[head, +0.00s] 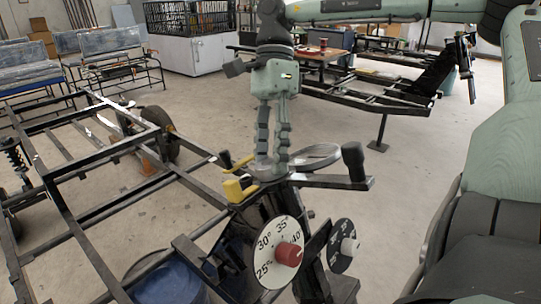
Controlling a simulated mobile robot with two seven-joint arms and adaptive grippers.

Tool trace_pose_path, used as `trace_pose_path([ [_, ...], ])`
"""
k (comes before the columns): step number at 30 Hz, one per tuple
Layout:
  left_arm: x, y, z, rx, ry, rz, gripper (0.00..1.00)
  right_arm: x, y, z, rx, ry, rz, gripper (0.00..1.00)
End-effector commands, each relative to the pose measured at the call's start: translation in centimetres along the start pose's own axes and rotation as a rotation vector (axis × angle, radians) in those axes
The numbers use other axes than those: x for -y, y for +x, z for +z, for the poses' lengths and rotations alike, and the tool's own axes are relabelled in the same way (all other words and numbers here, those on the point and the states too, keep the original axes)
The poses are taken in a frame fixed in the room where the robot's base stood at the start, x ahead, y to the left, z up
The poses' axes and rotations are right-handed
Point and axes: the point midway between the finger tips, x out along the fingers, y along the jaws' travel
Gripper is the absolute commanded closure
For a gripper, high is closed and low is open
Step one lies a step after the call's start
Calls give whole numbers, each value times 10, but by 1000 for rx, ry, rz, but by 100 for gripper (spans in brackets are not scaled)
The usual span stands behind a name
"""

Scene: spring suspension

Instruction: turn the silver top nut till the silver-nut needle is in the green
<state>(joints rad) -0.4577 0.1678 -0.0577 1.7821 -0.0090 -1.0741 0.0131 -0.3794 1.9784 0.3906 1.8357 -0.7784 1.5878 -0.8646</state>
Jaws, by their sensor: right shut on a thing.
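My right gripper (272,168) points straight down over the top of a black stand (262,212), its two long fingers close together. It is shut on what appears to be the silver top nut, which the fingertips mostly hide. A silver oval ring or disc (316,156) shows just right of the fingers. A white dial (264,268) with a red knob (288,254) faces me on the stand, marked about 25 to 40 degrees. A darker dial (338,262) with a grey knob (350,246) is beside it. I cannot make out a needle or a green zone. My left gripper is out of view.
A black-handled bar (354,160) sticks out right of the stand, and yellow grips (238,188) sit at its left. A black vehicle frame (62,190) fills the left. A blue drum (168,284) stands at lower left. Open floor (420,150) lies to the right.

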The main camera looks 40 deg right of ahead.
Motion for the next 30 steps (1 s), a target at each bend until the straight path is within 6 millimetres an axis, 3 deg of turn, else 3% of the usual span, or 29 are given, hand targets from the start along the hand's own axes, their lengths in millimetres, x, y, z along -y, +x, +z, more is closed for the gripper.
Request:
trace_pose_path([
  [21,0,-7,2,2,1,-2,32,1,-1,0,1,-76,28,82],
  [22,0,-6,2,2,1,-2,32,1,-1,0,1,-76,28,52],
  [27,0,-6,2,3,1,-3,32,1,-1,0,1,-76,28,32],
  [30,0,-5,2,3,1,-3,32,1,0,0,1,-76,29,32],
])
